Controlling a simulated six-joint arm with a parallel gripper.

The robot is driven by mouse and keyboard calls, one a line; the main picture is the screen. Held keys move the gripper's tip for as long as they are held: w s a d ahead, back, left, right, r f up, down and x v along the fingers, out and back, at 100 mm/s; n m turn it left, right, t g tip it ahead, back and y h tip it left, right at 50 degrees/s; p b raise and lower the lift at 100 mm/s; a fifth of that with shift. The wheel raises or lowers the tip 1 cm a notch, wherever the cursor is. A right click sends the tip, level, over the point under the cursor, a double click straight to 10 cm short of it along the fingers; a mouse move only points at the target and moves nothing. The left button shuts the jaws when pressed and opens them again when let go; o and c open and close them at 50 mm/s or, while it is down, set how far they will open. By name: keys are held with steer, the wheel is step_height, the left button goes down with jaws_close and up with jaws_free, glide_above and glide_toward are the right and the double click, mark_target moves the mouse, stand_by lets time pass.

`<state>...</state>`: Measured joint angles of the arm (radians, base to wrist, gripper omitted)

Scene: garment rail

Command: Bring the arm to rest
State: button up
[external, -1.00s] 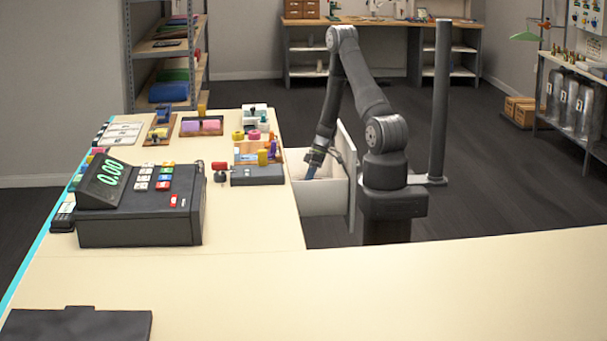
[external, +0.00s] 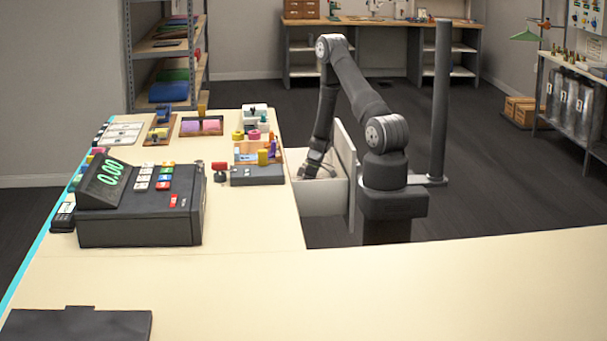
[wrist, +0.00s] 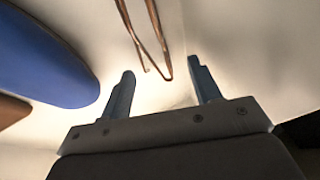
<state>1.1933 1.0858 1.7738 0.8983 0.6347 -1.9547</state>
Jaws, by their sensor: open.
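My arm (external: 360,95) stands bent over the open white drawer (external: 322,200) beside the counter. My gripper (external: 304,175) points down at the drawer's left part; its fingertips are small and hard to make out there. In the wrist view my gripper (wrist: 160,78) has its two fingers apart with nothing clasped between them. A thin copper-coloured bent piece (wrist: 158,62) shows between and beyond the fingertips, seemingly apart from them. A rounded blue thing (wrist: 45,62) lies left of the fingers against a pale surface.
A brown edge (wrist: 10,110) shows below the blue thing. On the counter (external: 270,270) stand a cash register (external: 140,215), a dark grey block (external: 257,175) close to the drawer and several small coloured items. A dark post (external: 441,100) rises right of my arm. The front counter is mostly clear.

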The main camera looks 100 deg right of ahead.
steer(key=shift+r, duration=1.2)
steer(key=shift+f, duration=0.1)
